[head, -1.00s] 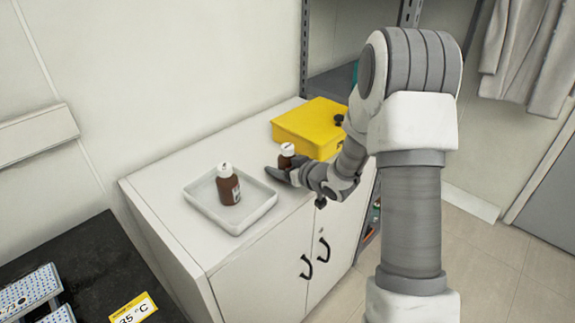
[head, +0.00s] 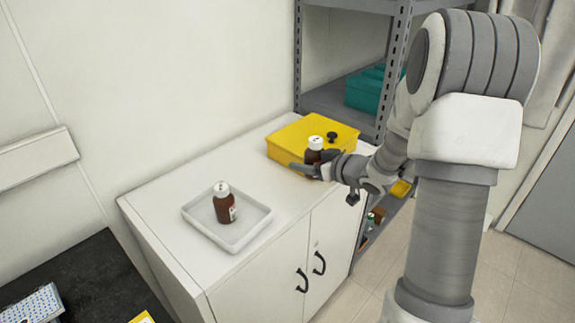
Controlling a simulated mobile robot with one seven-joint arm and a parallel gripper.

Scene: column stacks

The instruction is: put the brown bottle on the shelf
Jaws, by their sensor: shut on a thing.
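A brown bottle (head: 314,151) with a white cap is held upright in my gripper (head: 308,167), in front of the yellow box. My gripper is shut on it and hides its lower part. A second brown bottle (head: 224,207) with a white cap and a pale label stands upright in the white tray (head: 255,231). The grey metal shelf (head: 330,101) stands behind and to the right of the cabinet; my arm hides part of it.
A yellow box (head: 285,148) with a black knob sits on the white cabinet (head: 165,188). Teal boxes (head: 366,92) stand on a shelf board at the back. A dark bench (head: 95,270) is at lower left. The cabinet top between tray and yellow box is clear.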

